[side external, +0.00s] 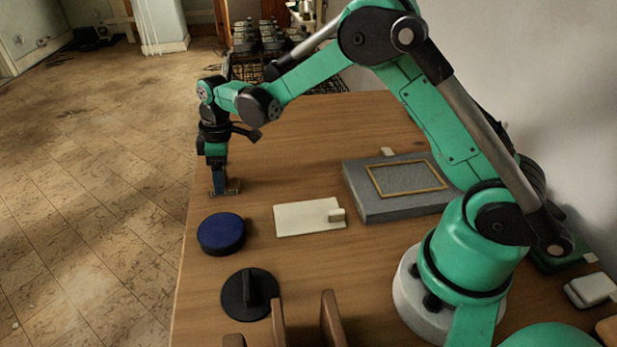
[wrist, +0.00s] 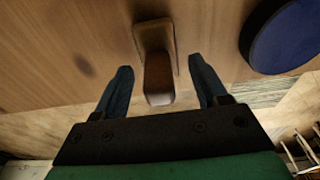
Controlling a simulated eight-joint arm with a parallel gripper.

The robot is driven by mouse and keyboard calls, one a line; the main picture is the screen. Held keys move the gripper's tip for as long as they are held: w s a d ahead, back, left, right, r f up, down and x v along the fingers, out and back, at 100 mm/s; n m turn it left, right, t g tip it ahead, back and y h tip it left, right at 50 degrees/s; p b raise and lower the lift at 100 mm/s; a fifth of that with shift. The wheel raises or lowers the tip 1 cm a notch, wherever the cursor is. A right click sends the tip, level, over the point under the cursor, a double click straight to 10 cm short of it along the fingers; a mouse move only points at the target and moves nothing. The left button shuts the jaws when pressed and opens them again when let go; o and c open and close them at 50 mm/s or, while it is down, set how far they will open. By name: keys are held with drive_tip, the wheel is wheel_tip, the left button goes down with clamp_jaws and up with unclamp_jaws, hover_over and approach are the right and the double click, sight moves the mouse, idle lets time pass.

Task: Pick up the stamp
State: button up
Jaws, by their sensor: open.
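The stamp, a small brown piece with a flat base and a raised handle, stands near the far left edge of the table; its base (side external: 233,187) shows in the side view. In the wrist view the stamp (wrist: 157,75) sits between the two fingers, with its handle pointing toward the camera. My gripper (side external: 217,190) is down at the stamp and hides most of it in the side view. In the wrist view my gripper (wrist: 160,66) is open, with a visible gap on each side of the handle.
A dark blue round tin (side external: 221,234) stands close by, also in the wrist view (wrist: 287,35). A black disc with an upright grip (side external: 249,293), a cream plate with a small block (side external: 300,220) and a grey book-like box (side external: 400,208) lie on the table (side external: 300,160).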

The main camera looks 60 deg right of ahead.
clamp_jaws()
drive_tip(key=shift+r, duration=0.1)
idle(0.3)
wheel_tip(320, 180, up, 20)
idle(0.4)
